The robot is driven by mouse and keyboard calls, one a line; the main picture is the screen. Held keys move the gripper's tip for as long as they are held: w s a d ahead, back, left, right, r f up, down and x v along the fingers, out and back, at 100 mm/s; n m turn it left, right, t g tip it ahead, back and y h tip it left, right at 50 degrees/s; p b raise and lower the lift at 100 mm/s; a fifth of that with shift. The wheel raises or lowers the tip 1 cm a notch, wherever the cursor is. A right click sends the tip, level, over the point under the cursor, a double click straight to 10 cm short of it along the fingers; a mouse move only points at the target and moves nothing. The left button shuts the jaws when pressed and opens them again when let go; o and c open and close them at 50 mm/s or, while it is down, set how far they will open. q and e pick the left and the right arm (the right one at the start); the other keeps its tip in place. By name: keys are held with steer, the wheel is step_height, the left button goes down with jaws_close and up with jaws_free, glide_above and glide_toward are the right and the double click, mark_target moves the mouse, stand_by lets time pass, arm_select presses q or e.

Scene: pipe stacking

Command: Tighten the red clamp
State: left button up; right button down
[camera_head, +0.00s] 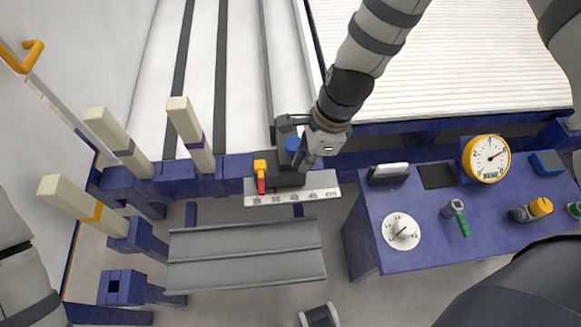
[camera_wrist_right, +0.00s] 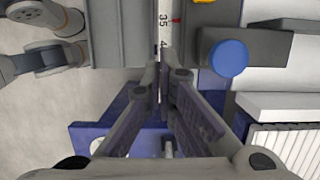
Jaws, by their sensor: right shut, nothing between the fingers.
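A small red piece (camera_head: 262,186) with a yellow top (camera_head: 260,167) stands at the left end of the dark block on the ruler (camera_head: 290,198); I take it as the red clamp. In the right wrist view only a red tip (camera_wrist_right: 176,20) and a yellow edge (camera_wrist_right: 205,2) show at the top. A blue round knob (camera_wrist_right: 229,57) sits on the grey block, right of the fingertips. My right gripper (camera_wrist_right: 163,75) is shut and empty over the ruler, beside the knob. It also shows in the head view (camera_head: 303,163), right of the red piece. My left gripper is not in view.
A grey grooved tray (camera_head: 245,270) lies in front of the ruler. Cream posts (camera_head: 190,135) stand at the left. A blue table (camera_head: 450,250) at the right carries a white dial (camera_head: 401,232), a yellow gauge (camera_head: 486,158) and small tools.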

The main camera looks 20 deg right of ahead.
mark_target(261, 177)
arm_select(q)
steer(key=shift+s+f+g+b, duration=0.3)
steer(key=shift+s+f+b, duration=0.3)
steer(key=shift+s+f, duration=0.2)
arm_select(e)
steer(key=w+a+f, duration=0.1)
steer(key=a+f, duration=0.4)
steer(key=f, duration=0.3)
steer(key=shift+w+a, duration=0.25)
steer(key=shift+a, duration=0.1)
